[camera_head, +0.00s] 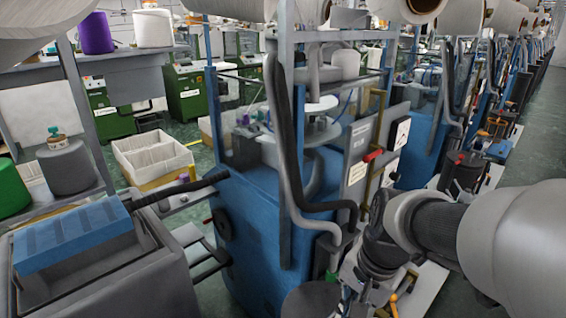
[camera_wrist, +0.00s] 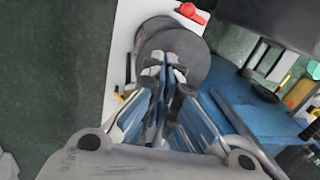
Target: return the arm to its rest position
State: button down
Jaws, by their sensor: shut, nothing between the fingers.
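My arm reaches in from the right in the head view, with its grey and black links (camera_head: 435,222) in front of the row of blue knitting machines. My gripper (camera_head: 348,303) is low in the head view, near the bottom edge and partly cut off. In the wrist view my gripper (camera_wrist: 163,66) has its fingers together with nothing between them. Its tips point at a dark grey round can (camera_wrist: 196,52). I cannot tell whether the tips touch it.
A blue machine (camera_head: 255,225) with thick hoses stands just left of my arm. A grey bin (camera_head: 110,285) with a blue block (camera_head: 72,235) is at the lower left. A white box (camera_head: 150,152) stands behind. Green floor (camera_head: 530,130) is open at the right.

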jog(key=s+d+r+n+t+h+b, duration=0.1)
jog(key=s+r+n+t, duration=0.2)
jog(key=s+n, duration=0.5)
jog(key=s+r, duration=0.1)
jog(key=s, duration=0.3)
jog(key=shift+s+d+n+h+b, duration=0.25)
jog(key=shift+s+n+h+b, duration=0.05)
jog(key=shift+s+b, duration=0.05)
jog(key=shift+r, duration=0.1)
